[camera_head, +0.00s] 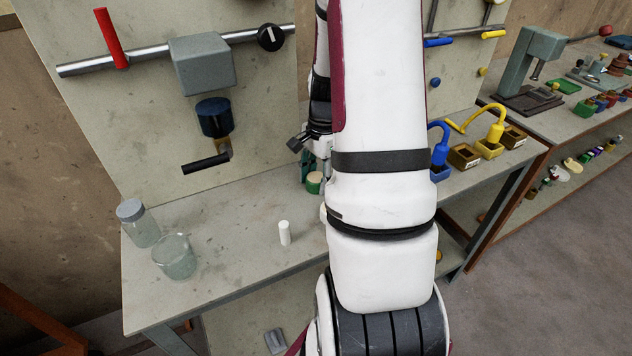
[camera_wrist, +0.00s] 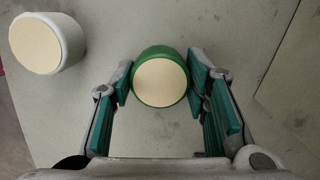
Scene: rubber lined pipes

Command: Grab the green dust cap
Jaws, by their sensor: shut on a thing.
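The green dust cap (camera_wrist: 159,78) is round, with a green rim and a cream face, and sits between the finger pads in the wrist view. My gripper (camera_wrist: 160,83) is shut on it, with a teal pad against each side. In the head view the cap (camera_head: 314,183) shows small by my gripper (camera_head: 311,172), over the bench and left of my arm. My arm hides part of the gripper there. I cannot tell whether the cap touches the bench.
A white cylinder (camera_head: 285,233) stands on the bench (camera_head: 225,285), left of the cap; it also shows in the wrist view (camera_wrist: 47,43). A lidded jar (camera_head: 138,224) and a glass beaker (camera_head: 175,257) stand farther left. Blue and yellow hooked parts (camera_head: 489,130) stand right of my arm.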

